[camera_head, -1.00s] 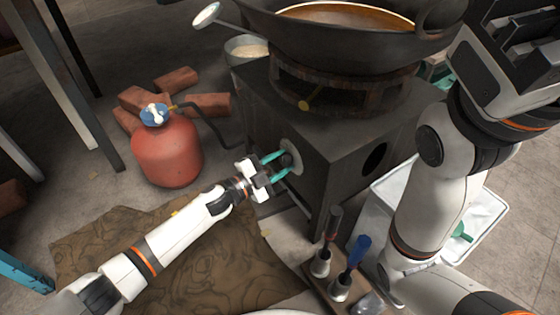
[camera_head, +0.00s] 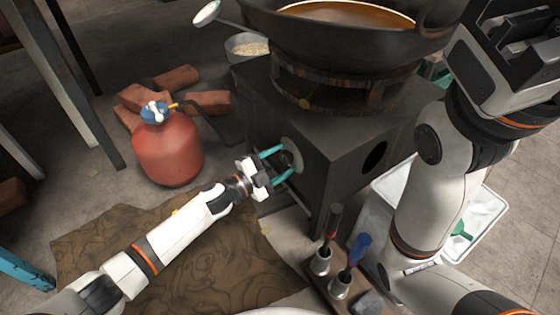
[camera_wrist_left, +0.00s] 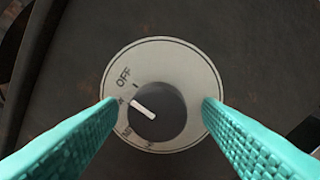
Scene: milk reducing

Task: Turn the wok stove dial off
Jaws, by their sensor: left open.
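The black stove dial (camera_head: 288,159) sits on a pale round plate on the stove's dark left side. In the left wrist view the dial (camera_wrist_left: 158,113) has a white pointer line aimed up and left, below the OFF mark (camera_wrist_left: 123,77). My left gripper (camera_head: 279,165) is open, with its teal fingers spread on either side of the dial. In the wrist view a gap shows between each finger and the knob. My right gripper (camera_head: 515,50) is at the upper right, away from the dial; its opening is unclear.
A wok (camera_head: 345,40) with brown liquid stands on the stove (camera_head: 335,135). A red gas cylinder (camera_head: 168,155) and bricks (camera_head: 178,79) are to the left. A rack with handled tools (camera_head: 340,285) stands in front, and a white tray (camera_head: 490,222) lies at the right.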

